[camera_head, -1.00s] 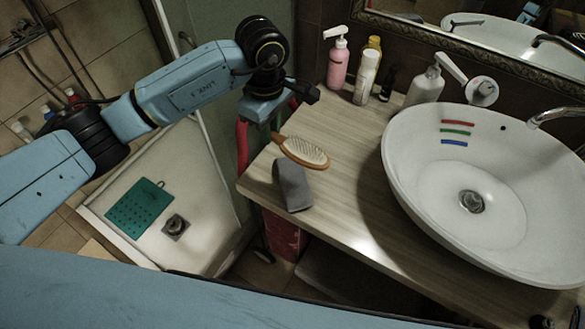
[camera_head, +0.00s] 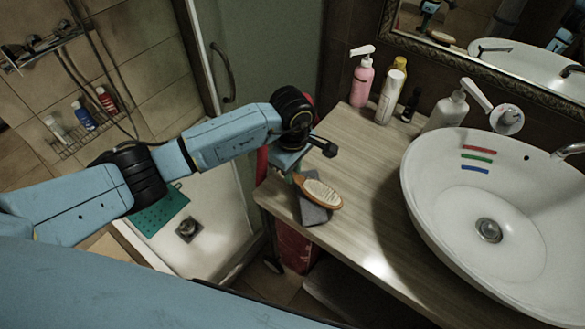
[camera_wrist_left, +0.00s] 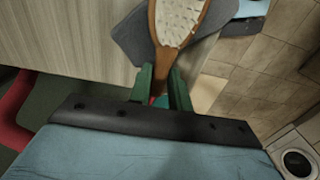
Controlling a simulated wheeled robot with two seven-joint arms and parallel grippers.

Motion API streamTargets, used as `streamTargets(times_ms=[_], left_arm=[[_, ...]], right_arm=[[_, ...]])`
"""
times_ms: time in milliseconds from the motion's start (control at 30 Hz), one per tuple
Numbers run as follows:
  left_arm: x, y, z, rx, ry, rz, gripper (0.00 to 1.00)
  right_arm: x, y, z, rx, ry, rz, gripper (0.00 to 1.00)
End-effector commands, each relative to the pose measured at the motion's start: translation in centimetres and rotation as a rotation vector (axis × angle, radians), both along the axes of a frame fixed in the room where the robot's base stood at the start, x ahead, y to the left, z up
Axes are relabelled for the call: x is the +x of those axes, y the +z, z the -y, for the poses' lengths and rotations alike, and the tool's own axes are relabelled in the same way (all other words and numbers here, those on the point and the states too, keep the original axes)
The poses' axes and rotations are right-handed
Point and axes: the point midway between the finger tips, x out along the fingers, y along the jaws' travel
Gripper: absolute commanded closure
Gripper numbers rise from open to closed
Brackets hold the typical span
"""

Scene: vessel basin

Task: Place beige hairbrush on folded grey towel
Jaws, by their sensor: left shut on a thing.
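The beige hairbrush (camera_head: 323,194) has a wooden back and pale bristles facing up. My left gripper (camera_head: 297,178) is shut on its handle end. In the left wrist view, the brush (camera_wrist_left: 178,22) extends away from the green fingers (camera_wrist_left: 160,88). The folded grey towel (camera_head: 314,213) lies near the counter's left edge, under the brush head and partly hidden by it. The towel (camera_wrist_left: 130,38) also shows beneath the brush in the wrist view. I cannot tell whether brush and towel touch. My right gripper is not in view.
The white basin (camera_head: 425,215) stands on the right of the wooden counter (camera_head: 365,235). A pink pump bottle (camera_head: 362,88), a white bottle (camera_head: 389,97) and other bottles stand at the back. The counter between towel and bottles is clear.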

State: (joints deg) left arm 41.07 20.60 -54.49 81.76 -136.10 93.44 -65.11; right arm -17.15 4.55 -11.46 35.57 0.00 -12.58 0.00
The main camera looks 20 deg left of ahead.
Motion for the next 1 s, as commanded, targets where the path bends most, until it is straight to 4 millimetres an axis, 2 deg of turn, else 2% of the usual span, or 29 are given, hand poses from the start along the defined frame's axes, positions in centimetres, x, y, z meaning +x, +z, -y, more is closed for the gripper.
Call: streamTargets(times_ms=[133,167,333,600,733,867,1000], left_arm=[[0.0,-0.4,0.0,0.001,0.000,0.000,1.00],[0.0,-0.4,0.0,0.001,0.000,0.000,0.79],[0.0,-0.3,0.0,0.000,0.000,0.000,0.59],[0.0,-0.2,0.0,0.000,0.000,0.000,0.59],[0.1,0.5,0.0,-0.001,0.000,0.002,0.59],[0.2,2.8,-0.1,0.001,-0.001,0.004,0.59],[0.2,5.9,-0.1,0.001,-0.001,0.006,0.59]], right_arm=[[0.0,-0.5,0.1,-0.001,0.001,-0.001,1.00],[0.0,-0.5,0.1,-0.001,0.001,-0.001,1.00],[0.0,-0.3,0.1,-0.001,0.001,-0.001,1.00],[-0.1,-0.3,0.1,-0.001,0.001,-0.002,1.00],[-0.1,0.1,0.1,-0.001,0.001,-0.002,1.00],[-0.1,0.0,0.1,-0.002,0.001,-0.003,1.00],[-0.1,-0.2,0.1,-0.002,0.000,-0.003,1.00]])
